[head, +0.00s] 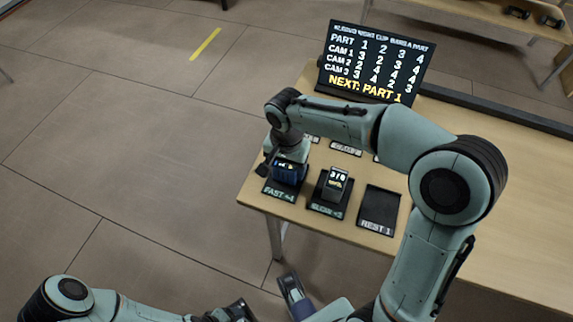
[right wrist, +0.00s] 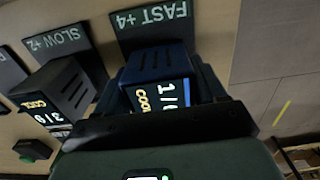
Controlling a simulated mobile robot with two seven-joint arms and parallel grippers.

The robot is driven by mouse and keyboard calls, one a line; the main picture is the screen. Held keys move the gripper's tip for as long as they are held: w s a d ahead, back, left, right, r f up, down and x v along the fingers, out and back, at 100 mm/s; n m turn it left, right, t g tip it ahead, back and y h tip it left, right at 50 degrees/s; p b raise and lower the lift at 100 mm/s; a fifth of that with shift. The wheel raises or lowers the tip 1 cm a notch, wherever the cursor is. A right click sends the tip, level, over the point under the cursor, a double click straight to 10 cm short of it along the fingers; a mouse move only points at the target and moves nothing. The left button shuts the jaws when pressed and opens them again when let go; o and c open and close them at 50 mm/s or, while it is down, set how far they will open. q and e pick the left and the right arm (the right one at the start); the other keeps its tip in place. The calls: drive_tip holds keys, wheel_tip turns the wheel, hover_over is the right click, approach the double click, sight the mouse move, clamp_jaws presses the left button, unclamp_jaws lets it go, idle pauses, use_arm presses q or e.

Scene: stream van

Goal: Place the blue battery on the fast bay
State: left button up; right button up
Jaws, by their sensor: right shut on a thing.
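The blue battery (head: 290,171) is at the fast bay (head: 278,192), a dark pad marked FAST +4 at the table's left end. My right gripper (head: 277,163) reaches down over it and is shut on it. In the right wrist view the blue battery (right wrist: 155,64) sits between the fingers, its display partly showing, and the FAST +4 label (right wrist: 151,20) lies just beyond it. I cannot tell whether its base touches the pad. My left gripper (head: 236,312) is low at the bottom edge, away from the table, its jaws unclear.
A black battery (head: 336,183) stands on the slow bay (head: 326,210) beside it. The rest bay (head: 379,209) is empty. A black sign board (head: 376,60) stands behind, reading NEXT: PART 1. The wooden table (head: 505,240) is clear at right.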

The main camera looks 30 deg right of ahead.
drive_tip(key=shift+f, duration=0.15)
drive_tip(key=o, duration=1.4)
wheel_tip(320, 180, up, 12)
drive_tip(key=p, duration=0.2)
drive_tip(key=shift+r+p, duration=0.2)
drive_tip(key=shift+p, duration=0.1)
